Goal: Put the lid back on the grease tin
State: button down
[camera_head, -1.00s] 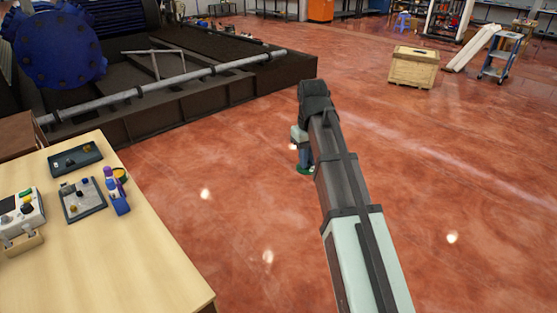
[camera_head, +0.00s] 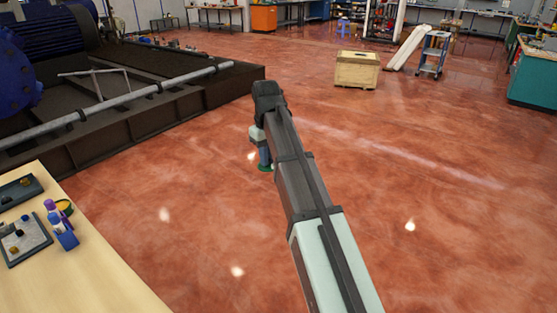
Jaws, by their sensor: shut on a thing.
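My gripper (camera_head: 265,161) hangs at the end of my outstretched arm over the open floor, well right of the table. It is shut on a flat green thing (camera_head: 265,168), which looks like the lid; the arm hides part of it. A small round dark tin with yellow showing in its top (camera_head: 65,206), likely the grease tin, stands on the wooden table (camera_head: 100,269) at the left, near its far edge. The gripper is far from the tin.
Blue and purple bottles (camera_head: 61,226) stand right beside the tin. A grey tray (camera_head: 38,240) and a dark tray (camera_head: 30,187) with small parts lie to the left. A dark machine bed (camera_head: 165,115) is behind. A wooden crate (camera_head: 356,70) stands far off; the floor between is clear.

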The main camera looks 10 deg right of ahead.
jog(key=w+a+r+n, duration=0.1)
jog(key=a+n, duration=0.2)
jog(key=a, duration=1.3)
jog(key=w+a+r+n, duration=0.2)
jog(key=a+n, duration=0.2)
jog(key=a, duration=1.3)
jog(key=s+a+r+n, duration=0.1)
jog(key=s+a+n, duration=0.3)
jog(key=a, duration=1.1)
jog(key=s+a+n, duration=0.1)
jog(key=s+a, duration=0.6)
jog(key=a, duration=0.8)
jog(key=shift+d+f, duration=0.15)
jog(key=shift+f, duration=1.4)
jog(key=shift+d+f, duration=0.15)
jog(key=shift+f, duration=1.35)
jog(key=shift+f, duration=0.15)
jog(key=c, duration=1)
grip_release()
jog(key=shift+o, duration=0.4)
